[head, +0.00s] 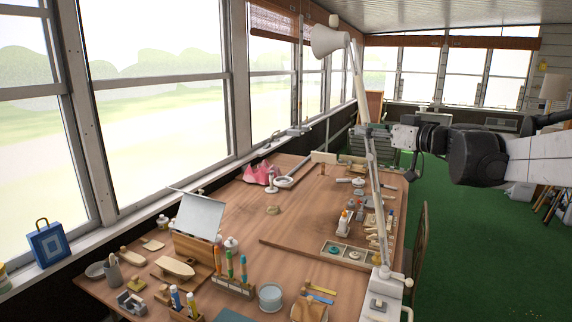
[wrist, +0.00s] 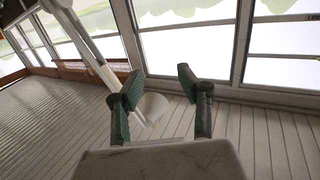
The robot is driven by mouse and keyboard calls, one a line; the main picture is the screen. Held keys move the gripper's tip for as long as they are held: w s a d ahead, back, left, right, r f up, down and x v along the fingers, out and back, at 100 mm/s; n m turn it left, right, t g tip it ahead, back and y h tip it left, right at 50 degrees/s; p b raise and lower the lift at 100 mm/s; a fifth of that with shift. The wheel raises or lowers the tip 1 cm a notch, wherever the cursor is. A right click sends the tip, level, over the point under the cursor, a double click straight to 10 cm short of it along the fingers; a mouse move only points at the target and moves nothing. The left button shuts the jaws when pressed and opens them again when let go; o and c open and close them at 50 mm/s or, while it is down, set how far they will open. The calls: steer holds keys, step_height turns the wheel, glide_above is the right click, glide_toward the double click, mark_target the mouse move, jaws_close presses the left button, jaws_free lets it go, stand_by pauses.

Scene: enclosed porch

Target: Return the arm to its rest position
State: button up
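My arm reaches in from the right in the head view, held above the right edge of the wooden workbench (head: 225,220). My gripper (head: 372,131) is at the arm's left end, beside the lamp's long post in the picture; its fingers are small there. In the wrist view my gripper (wrist: 159,84) has its two green-padded fingers well apart, with nothing held between them. The white lamp shade (wrist: 152,107) shows behind the fingers. The wrist view is turned over, with ceiling boards low in the picture.
A tall white lamp (head: 328,41) rises from the bench's near right corner, close to my gripper in the picture. Tools, brushes, jars and a wooden board (head: 300,246) cover much of the bench. A chair (head: 420,235) stands at its right. Green floor (head: 470,255) lies open beyond.

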steer(key=s+a+f+m+g+h, duration=0.1)
steer(key=s+a+f+g+h, duration=0.1)
steer(key=s+a+f, duration=0.5)
steer(key=s+a+f+m+g+h, duration=0.25)
steer(key=s+f, duration=0.25)
steer(key=s, duration=0.7)
steer(key=s+d+f+m+g+h, duration=0.1)
steer(key=s+d+f+m+h, duration=0.1)
steer(key=s+f, duration=0.5)
steer(key=s+d+f+m+g+h, duration=0.1)
steer(key=s+d+f+h, duration=0.2)
steer(key=s+f, duration=0.4)
steer(key=s+h, duration=0.1)
steer(key=s, duration=0.4)
steer(key=shift+s+d+f+m, duration=0.15)
steer(key=shift+d+f+m, duration=0.05)
steer(key=shift+d+m, duration=0.2)
